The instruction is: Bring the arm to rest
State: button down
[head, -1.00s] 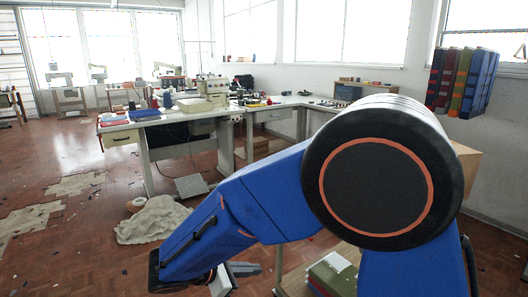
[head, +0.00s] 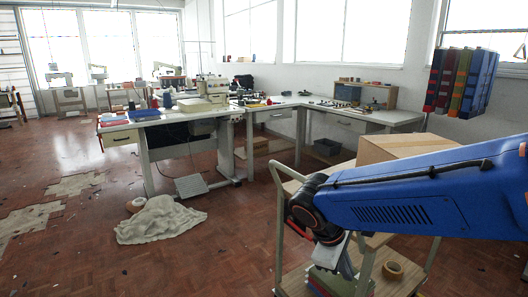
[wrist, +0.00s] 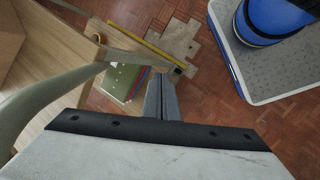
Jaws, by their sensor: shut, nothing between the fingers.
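My blue arm (head: 410,198) reaches in from the right edge in the head view and ends above the cart's near side. My gripper (head: 345,262) hangs below the dark wrist, next to the cart's handle. In the wrist view my gripper (wrist: 161,98) points down with its two grey fingers together and nothing between them.
A sewing table (head: 150,128) stands behind. A cloth heap (head: 160,220) lies on the floor at left.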

jog(key=s+d+r+m+t+y, duration=0.2)
jog(key=s+d+m+y, duration=0.3)
jog(key=s+d+m, duration=0.3)
jog(key=shift+s+d+r+m+t, duration=0.2)
jog(key=shift+s+m+t, duration=0.4)
jog(key=shift+s+m, duration=1.25)
jog(key=shift+s+n, duration=0.4)
jog(key=shift+n, duration=0.05)
